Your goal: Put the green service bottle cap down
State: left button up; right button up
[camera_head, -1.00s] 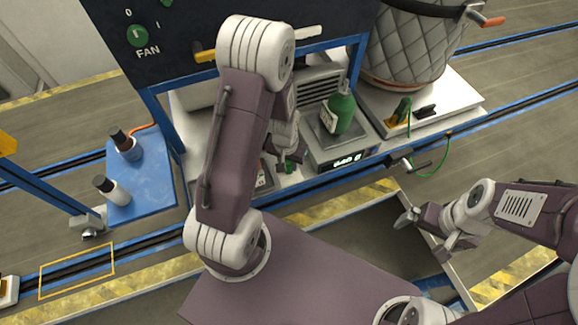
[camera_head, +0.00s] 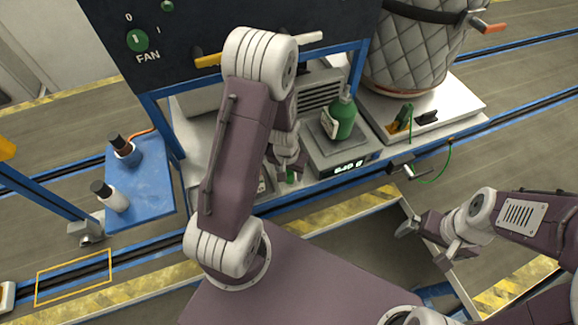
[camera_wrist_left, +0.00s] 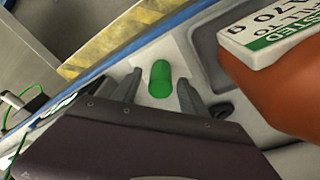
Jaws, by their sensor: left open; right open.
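The small green cap (camera_head: 290,177) is on the pale bench top by the front edge, partly hidden by my left gripper in the head view. In the left wrist view the cap (camera_wrist_left: 160,80) is a rounded green cylinder between the fingers, with a gap on each side. My left gripper (camera_head: 287,165) is open around it; its spread fingers show in the left wrist view (camera_wrist_left: 160,92). A green bottle (camera_head: 342,118) with a pale tag stands on a scale (camera_head: 340,160) to the right. My right gripper (camera_head: 427,245) is open and empty at the lower right.
A rust-coloured rounded body (camera_wrist_left: 275,90) with a white label is close right in the wrist view. A blue tray (camera_head: 150,185) with two small bottles is left. A quilted vessel (camera_head: 410,50) stands on a white platform (camera_head: 465,97) at right. A control panel rises behind.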

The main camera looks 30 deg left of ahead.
pick_arm(q)
notch_tip(320, 180, up, 12)
jog(key=s+p, duration=0.2)
jog(key=s+d+r+m, duration=0.1)
jog(key=s+d+r, duration=0.1)
jog(key=s+d, duration=0.2)
jog(key=shift+s+d+r, duration=0.25)
jog(key=shift+s+d, duration=0.15)
jog(key=shift+s, duration=0.85)
jog(key=shift+s, duration=0.1)
